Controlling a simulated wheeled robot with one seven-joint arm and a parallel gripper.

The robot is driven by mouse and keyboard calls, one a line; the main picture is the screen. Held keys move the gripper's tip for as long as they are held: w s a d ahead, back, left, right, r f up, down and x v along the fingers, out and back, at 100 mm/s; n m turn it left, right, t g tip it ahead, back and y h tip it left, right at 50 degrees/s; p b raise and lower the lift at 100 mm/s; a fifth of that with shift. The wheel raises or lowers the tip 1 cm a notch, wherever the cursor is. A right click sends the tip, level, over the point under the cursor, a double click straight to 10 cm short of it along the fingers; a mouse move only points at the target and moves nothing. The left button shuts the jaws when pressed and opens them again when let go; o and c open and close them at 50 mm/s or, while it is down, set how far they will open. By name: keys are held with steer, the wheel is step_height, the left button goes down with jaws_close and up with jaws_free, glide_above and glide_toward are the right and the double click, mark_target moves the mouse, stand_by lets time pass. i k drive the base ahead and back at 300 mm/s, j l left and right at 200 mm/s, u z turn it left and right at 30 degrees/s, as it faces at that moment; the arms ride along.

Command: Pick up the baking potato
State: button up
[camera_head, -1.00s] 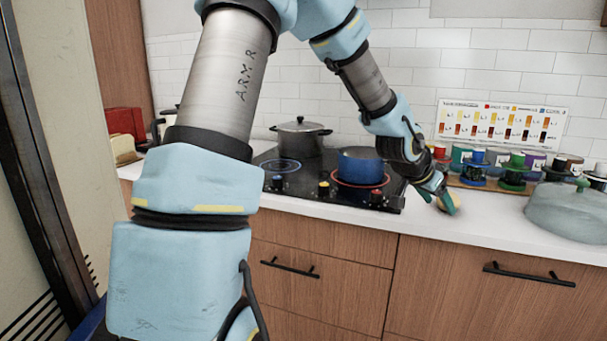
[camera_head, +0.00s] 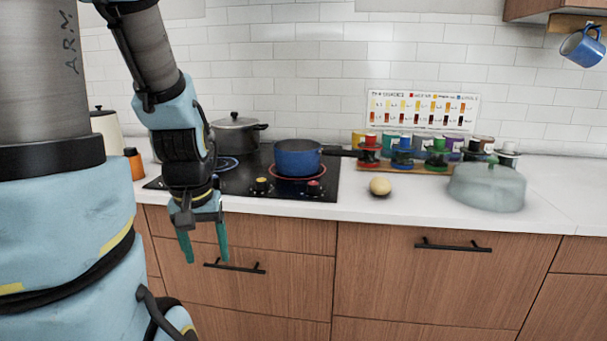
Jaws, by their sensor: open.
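The baking potato (camera_head: 380,186) is a small, round, pale yellow thing. It rests on the white countertop (camera_head: 350,205), right of the stove and in front of the spice rack. My gripper (camera_head: 205,256) points down with its two green fingers apart and nothing between them. It is well to the left of the potato, in front of the drawers below the stove's front edge in the picture. The potato is in full view.
A blue pan (camera_head: 297,160) and a dark lidded pot (camera_head: 236,138) stand on the black stove (camera_head: 225,181). A greenish lidded dish (camera_head: 486,188) is right of the potato. A rack of several colored jars (camera_head: 435,152) stands behind. Bare counter lies around the potato.

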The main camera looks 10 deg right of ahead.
mark_target(381, 186)
steer(key=l, duration=0.55)
steer(key=k+l, duration=0.1)
steer(key=l, duration=0.45)
steer(key=l+u, duration=0.1)
steer(key=l, duration=0.45)
steer(key=k+l, duration=0.15)
steer(key=l, duration=0.95)
steer(key=k+l+u, duration=0.1)
steer(key=l, duration=0.45)
steer(key=k+l, duration=0.1)
steer(key=l, duration=0.45)
steer(key=l+u, duration=0.15)
steer(key=u, duration=2.05)
